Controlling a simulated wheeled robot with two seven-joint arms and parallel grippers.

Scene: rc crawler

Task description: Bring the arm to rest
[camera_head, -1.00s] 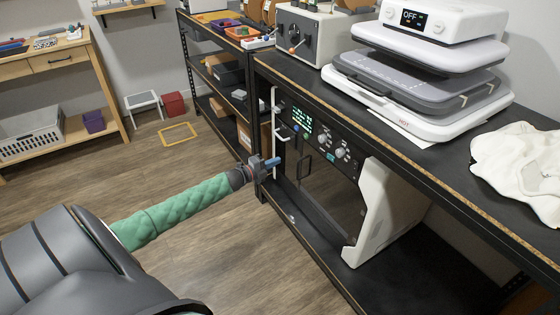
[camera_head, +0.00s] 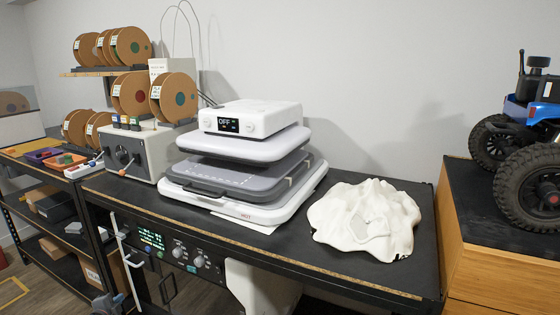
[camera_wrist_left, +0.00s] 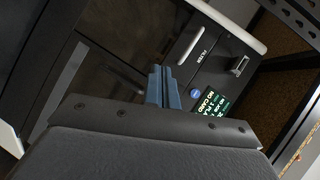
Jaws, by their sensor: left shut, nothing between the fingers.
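My left gripper (camera_head: 119,299) shows only as a small grey and blue part at the bottom left of the head view, in front of the black machine (camera_head: 215,277) under the bench. In the left wrist view its two blue fingers (camera_wrist_left: 164,88) are pressed together with nothing between them. Beyond them is the machine's dark front, with a lit green display (camera_wrist_left: 211,108), a blue button and a small handle. I cannot tell whether the fingertips touch it. Most of my left arm is out of the head view. My right gripper is not in view.
The black bench (camera_head: 290,240) carries a heat press (camera_head: 225,185) reading OFF, a crumpled white cloth (camera_head: 365,218) and a grey control box (camera_head: 135,155). Filament spools (camera_head: 130,92) stand behind. A blue crawler (camera_head: 530,150) is on the wooden cabinet (camera_head: 490,260) at right.

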